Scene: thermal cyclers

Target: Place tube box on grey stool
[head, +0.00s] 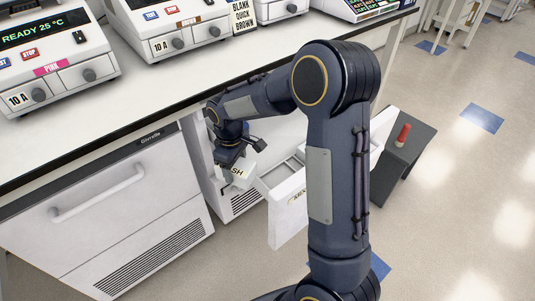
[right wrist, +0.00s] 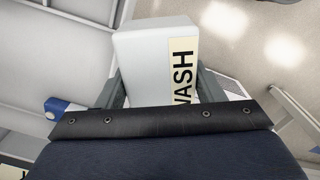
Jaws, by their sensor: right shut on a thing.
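My right gripper (head: 238,158) is shut on a white box with a cream label, the tube box (head: 239,175). It holds the box in front of the bench, beside an open drawer. In the right wrist view the box (right wrist: 147,68) sits between the two fingers of the gripper (right wrist: 160,90), and its label reads "WASH". The box looks clear of the drawer in the head view, but I cannot tell its exact height. The dark grey stool (head: 419,143) stands on the floor to the right, partly hidden by my right arm. My left gripper is not in view.
A red object (head: 403,135) stands on the stool. The white open drawer (head: 285,226) juts out below the bench, between the box and the stool. Thermal cyclers line the bench top (head: 150,95). A blue and white item (right wrist: 62,108) shows in the right wrist view. Floor is clear at right.

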